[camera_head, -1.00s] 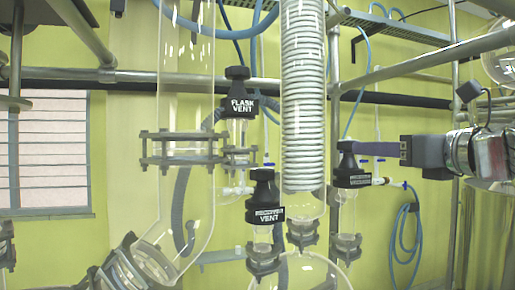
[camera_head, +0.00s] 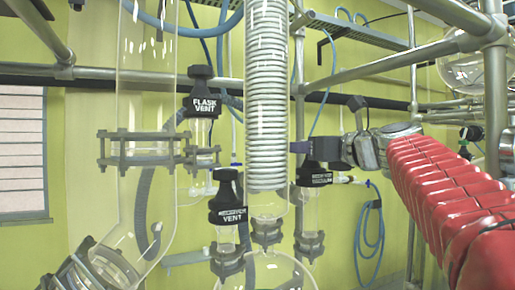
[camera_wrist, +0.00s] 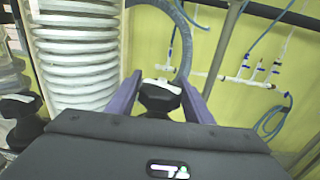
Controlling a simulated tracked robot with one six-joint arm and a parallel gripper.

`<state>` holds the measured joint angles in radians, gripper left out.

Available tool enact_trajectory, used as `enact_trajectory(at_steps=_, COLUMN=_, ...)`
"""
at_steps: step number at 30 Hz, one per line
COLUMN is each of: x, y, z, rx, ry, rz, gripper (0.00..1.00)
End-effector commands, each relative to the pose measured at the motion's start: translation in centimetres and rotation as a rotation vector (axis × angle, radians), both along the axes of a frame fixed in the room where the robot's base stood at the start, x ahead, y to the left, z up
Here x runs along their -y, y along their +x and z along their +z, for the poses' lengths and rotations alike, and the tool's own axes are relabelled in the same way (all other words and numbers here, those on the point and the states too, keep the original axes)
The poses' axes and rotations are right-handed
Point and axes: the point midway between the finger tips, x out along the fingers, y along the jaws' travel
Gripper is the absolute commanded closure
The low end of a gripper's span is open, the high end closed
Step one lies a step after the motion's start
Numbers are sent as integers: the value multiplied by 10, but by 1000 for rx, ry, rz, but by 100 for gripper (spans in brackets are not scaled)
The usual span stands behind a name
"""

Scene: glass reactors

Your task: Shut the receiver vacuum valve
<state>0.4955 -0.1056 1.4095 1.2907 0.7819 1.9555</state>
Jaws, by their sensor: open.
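The receiver vacuum valve (camera_head: 314,178) is a black knob with a white label on a glass neck, right of the coiled condenser in the head view. Its label is small and hard to read. My gripper (camera_head: 299,147) is at the top of this knob, coming in from the right, and hides part of it. In the wrist view the black knob (camera_wrist: 157,98), with a white mark on top, sits between the two purple fingers of my gripper (camera_wrist: 161,80). The fingers are open, one on each side; whether they touch it I cannot tell.
The receiver vent valve (camera_head: 228,200) and flask vent valve (camera_head: 202,100) stand to the left. The glass coil condenser (camera_head: 266,100) is close beside my gripper. Metal frame pipes (camera_head: 414,80) and a coiled blue hose (camera_head: 369,235) are on the right.

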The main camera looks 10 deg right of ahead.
Motion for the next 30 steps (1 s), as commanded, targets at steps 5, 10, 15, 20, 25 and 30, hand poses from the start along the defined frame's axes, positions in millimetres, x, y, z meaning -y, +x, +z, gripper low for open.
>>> enact_trajectory(at_steps=5, x=-2, y=8, z=0, rx=0, ry=0, rz=0, gripper=54)
enact_trajectory(at_steps=10, x=-2, y=8, z=0, rx=0, ry=0, rz=-1, gripper=54)
enact_trajectory(at_steps=15, x=-2, y=8, z=0, rx=0, ry=0, rz=-1, gripper=61)
enact_trajectory(at_steps=20, x=-1, y=7, z=0, rx=0, ry=0, rz=-1, gripper=72)
enact_trajectory(at_steps=25, x=-1, y=7, z=0, rx=0, ry=0, rz=-1, gripper=84)
enact_trajectory(at_steps=30, x=-1, y=8, z=0, rx=-1, ry=0, rz=-11, gripper=84)
